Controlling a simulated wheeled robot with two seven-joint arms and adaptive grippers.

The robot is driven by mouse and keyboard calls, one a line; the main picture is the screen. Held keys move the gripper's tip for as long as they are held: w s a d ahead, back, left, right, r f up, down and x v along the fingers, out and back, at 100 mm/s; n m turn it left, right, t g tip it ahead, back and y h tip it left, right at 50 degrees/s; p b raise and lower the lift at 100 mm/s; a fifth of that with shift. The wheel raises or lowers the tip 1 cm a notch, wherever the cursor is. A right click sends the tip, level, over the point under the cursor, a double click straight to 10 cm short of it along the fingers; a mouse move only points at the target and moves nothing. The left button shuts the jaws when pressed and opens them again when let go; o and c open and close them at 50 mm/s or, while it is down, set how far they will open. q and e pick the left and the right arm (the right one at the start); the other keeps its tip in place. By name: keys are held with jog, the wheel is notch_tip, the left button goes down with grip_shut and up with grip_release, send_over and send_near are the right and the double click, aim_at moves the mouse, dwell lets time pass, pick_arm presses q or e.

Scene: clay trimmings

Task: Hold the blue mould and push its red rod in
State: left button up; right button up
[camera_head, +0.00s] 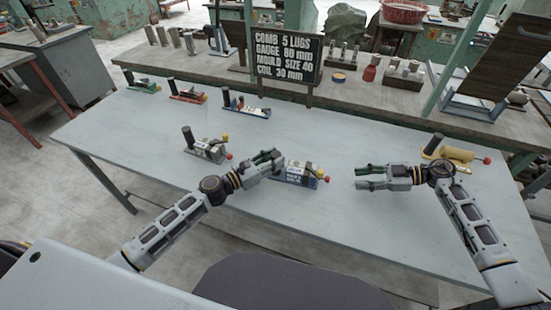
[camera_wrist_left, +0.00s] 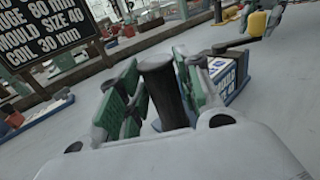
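The blue mould (camera_head: 295,175) stands on the table near the middle, with a white label on its side. Its red rod end (camera_head: 327,179) sticks out on the right, below a yellow part (camera_head: 320,171). My left gripper (camera_head: 272,162) is at the mould's left end. In the left wrist view the mould's dark upright handle (camera_wrist_left: 163,90) fills the gap between the green finger pads, which look closed on it. The label (camera_wrist_left: 225,75) shows behind the right finger. My right gripper (camera_head: 366,178) is open and empty, to the right of the red end and apart from it.
A grey mould (camera_head: 207,150) stands just left of my left gripper. Green (camera_head: 142,86), red (camera_head: 187,95) and blue-red (camera_head: 246,108) moulds stand farther back. A sign (camera_head: 287,60) rises behind. The front table is clear.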

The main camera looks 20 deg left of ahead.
pick_arm(q)
jog(key=shift+w+d, duration=0.3)
jog(key=shift+w, duration=0.1)
